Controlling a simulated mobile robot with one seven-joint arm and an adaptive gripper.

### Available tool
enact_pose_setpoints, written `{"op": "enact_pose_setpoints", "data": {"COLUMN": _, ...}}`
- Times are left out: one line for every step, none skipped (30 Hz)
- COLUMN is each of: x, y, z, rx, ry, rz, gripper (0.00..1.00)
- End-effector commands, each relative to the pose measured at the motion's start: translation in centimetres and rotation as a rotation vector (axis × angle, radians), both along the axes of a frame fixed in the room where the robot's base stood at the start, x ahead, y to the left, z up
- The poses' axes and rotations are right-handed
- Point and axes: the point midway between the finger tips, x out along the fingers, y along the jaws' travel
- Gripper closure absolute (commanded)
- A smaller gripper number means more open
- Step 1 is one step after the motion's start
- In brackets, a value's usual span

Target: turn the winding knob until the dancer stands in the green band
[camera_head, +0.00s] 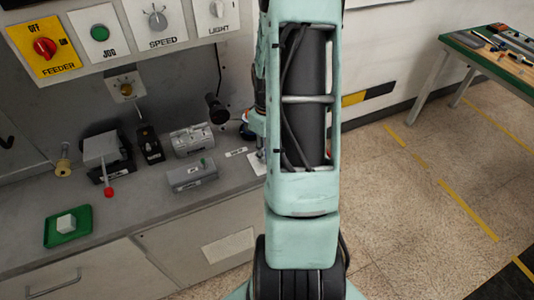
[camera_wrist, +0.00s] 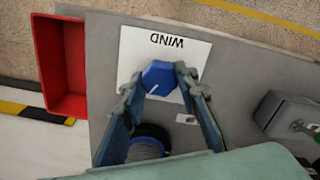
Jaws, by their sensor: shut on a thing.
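The winding knob (camera_wrist: 157,74) is blue with a white pointer line and sits on a white plate (camera_wrist: 133,52) marked WIND, which reads upside down in the wrist view. My gripper (camera_wrist: 160,84) has one finger on each side of the knob and is shut on it. I cannot make out the dancer or a green band in either view.
A grey box (camera_wrist: 288,118) is at the right. The head view shows the control panel (camera_head: 160,45) and a green tray (camera_head: 55,238).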

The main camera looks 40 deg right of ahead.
Motion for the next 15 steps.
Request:
{"op": "enact_pose_setpoints", "data": {"x": 0.08, "y": -0.04, "z": -0.18, "rx": -0.002, "ry": -0.001, "rz": -0.045, "gripper": 0.96}}
{"op": "enact_pose_setpoints", "data": {"x": 0.08, "y": -0.01, "z": -0.19, "rx": -0.002, "ry": -0.001, "rz": -0.072, "gripper": 0.96}}
{"op": "enact_pose_setpoints", "data": {"x": 0.09, "y": 0.01, "z": -0.19, "rx": -0.001, "ry": -0.001, "rz": -0.111, "gripper": 0.96}}
{"op": "enact_pose_setpoints", "data": {"x": 0.08, "y": -0.01, "z": -0.19, "rx": -0.002, "ry": -0.001, "rz": -0.140, "gripper": 0.96}}
{"op": "enact_pose_setpoints", "data": {"x": 0.08, "y": -0.03, "z": -0.18, "rx": -0.002, "ry": -0.001, "rz": -0.168, "gripper": 0.96}}
{"op": "enact_pose_setpoints", "data": {"x": 0.11, "y": -0.02, "z": -0.16, "rx": -0.002, "ry": -0.002, "rz": -0.206, "gripper": 0.96}}
{"op": "enact_pose_setpoints", "data": {"x": 0.12, "y": -0.01, "z": -0.16, "rx": -0.002, "ry": -0.002, "rz": -0.235, "gripper": 0.96}}
{"op": "enact_pose_setpoints", "data": {"x": 0.11, "y": -0.03, "z": -0.15, "rx": -0.003, "ry": -0.003, "rz": -0.263, "gripper": 0.96}}
{"op": "enact_pose_setpoints", "data": {"x": 0.11, "y": -0.02, "z": -0.15, "rx": -0.002, "ry": -0.002, "rz": -0.301, "gripper": 0.96}}
{"op": "enact_pose_setpoints", "data": {"x": 0.10, "y": -0.01, "z": -0.16, "rx": -0.002, "ry": -0.002, "rz": -0.330, "gripper": 0.96}}
{"op": "enact_pose_setpoints", "data": {"x": 0.08, "y": -0.01, "z": -0.16, "rx": -0.001, "ry": -0.001, "rz": -0.358, "gripper": 0.96}}
{"op": "enact_pose_setpoints", "data": {"x": 0.08, "y": 0.00, "z": -0.16, "rx": -0.002, "ry": -0.001, "rz": -0.395, "gripper": 0.96}}
{"op": "enact_pose_setpoints", "data": {"x": 0.09, "y": 0.01, "z": -0.15, "rx": -0.001, "ry": -0.001, "rz": -0.424, "gripper": 0.96}}
{"op": "enact_pose_setpoints", "data": {"x": 0.08, "y": -0.01, "z": -0.13, "rx": -0.001, "ry": -0.001, "rz": -0.452, "gripper": 0.96}}
{"op": "enact_pose_setpoints", "data": {"x": 0.09, "y": -0.02, "z": -0.12, "rx": -0.002, "ry": -0.002, "rz": -0.487, "gripper": 0.96}}
